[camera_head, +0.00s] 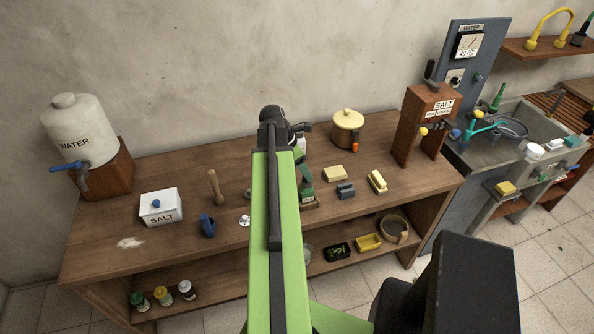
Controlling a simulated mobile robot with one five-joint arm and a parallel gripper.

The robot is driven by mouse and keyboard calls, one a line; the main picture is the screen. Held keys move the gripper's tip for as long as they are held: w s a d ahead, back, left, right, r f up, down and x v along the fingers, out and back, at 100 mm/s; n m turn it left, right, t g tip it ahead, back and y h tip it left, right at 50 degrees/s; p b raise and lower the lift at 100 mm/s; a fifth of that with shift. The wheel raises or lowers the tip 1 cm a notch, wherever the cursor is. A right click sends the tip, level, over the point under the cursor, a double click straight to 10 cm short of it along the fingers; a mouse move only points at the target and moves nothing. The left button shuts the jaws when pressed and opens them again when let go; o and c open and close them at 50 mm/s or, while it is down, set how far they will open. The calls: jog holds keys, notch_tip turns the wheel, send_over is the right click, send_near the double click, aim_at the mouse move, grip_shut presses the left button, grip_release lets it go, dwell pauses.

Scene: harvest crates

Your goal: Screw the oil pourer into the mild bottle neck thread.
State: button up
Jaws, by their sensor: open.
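My green arm reaches up the middle of the view over the table, ending in a dark joint. My gripper's fingertips cannot be made out; the arm hides that area. A dark green upright object with a pale label (307,188) stands just right of the arm, partly hidden; I cannot tell if it is an oil bottle. A small silvery-white piece (244,221) lies just left of the arm; I cannot tell if it is the pourer. Small bottles with a green cap (137,300), a yellow cap (162,295) and a white cap (187,290) stand on the lower shelf; their labels are unreadable.

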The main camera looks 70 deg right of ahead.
jog(key=shift+b+x, duration=0.3)
jog(key=shift+x, duration=0.45)
grip_shut()
jog(key=shift+w+d+m, duration=0.1)
jog(key=shift+d+m, duration=0.05)
jog(key=shift+m, duration=0.35)
jog(key=shift+m+y, duration=0.3)
jog(key=shift+m, duration=0.1)
jog(key=shift+d+m+g+y, duration=0.1)
jog(key=shift+m+g+y, duration=0.2)
jog(key=shift+m+y, duration=0.85)
grip_release()
jog(key=shift+m+h, duration=0.45)
